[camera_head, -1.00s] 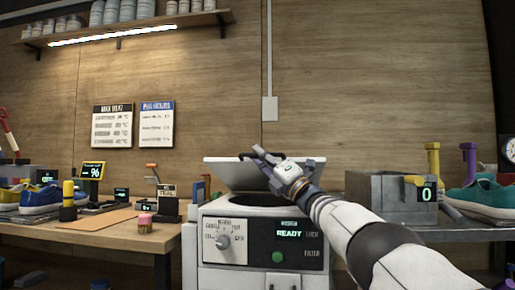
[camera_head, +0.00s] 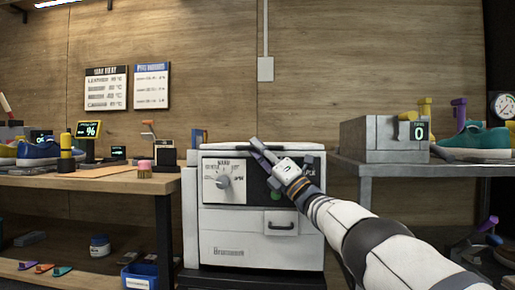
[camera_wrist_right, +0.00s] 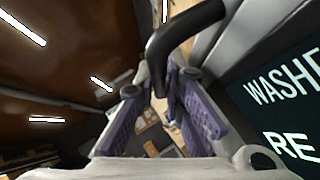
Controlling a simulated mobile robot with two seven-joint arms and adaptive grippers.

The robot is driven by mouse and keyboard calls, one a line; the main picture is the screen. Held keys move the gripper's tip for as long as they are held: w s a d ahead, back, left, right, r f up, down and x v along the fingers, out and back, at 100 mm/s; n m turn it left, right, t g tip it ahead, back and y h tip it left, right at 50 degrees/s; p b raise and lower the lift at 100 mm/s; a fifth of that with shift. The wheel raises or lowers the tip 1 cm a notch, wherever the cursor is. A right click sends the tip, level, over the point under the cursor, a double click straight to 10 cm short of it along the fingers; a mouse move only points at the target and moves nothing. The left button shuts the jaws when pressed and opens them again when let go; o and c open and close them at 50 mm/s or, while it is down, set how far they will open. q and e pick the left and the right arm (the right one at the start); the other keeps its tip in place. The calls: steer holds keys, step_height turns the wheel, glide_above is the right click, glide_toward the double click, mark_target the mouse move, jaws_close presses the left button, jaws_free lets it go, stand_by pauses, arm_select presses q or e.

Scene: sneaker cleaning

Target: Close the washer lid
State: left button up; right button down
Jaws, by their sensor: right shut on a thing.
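The washer (camera_head: 225,235) is a white box with a dial (camera_head: 222,182) and a dark display panel, standing mid-view between two tables. Its white lid (camera_head: 225,147) shows edge-on as a thin, level slab at the top of the body. I cannot tell whether it sits fully flush. My right gripper (camera_head: 258,149) is at the lid's front edge and hides part of the panel. In the right wrist view, the lid's black curved handle (camera_wrist_right: 183,33) runs between the purple-padded fingers (camera_wrist_right: 165,82), which are shut on it. My left gripper is out of view.
A wooden table (camera_head: 90,183) with sneakers and tools stands left. A grey metal table (camera_head: 430,170) at right holds a grey box (camera_head: 375,140) and a teal sneaker (camera_head: 478,138), close beside my right arm. A blue bin (camera_head: 138,277) is low at left.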

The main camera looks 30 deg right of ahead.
steer(key=shift+w+a+f, duration=0.1)
steer(key=shift+a+f, duration=0.05)
steer(key=shift+f, duration=0.35)
steer(key=c, duration=2)
jaws_free()
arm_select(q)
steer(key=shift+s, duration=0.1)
arm_select(e)
steer(key=shift+o, duration=0.2)
steer(key=shift+r, duration=0.2)
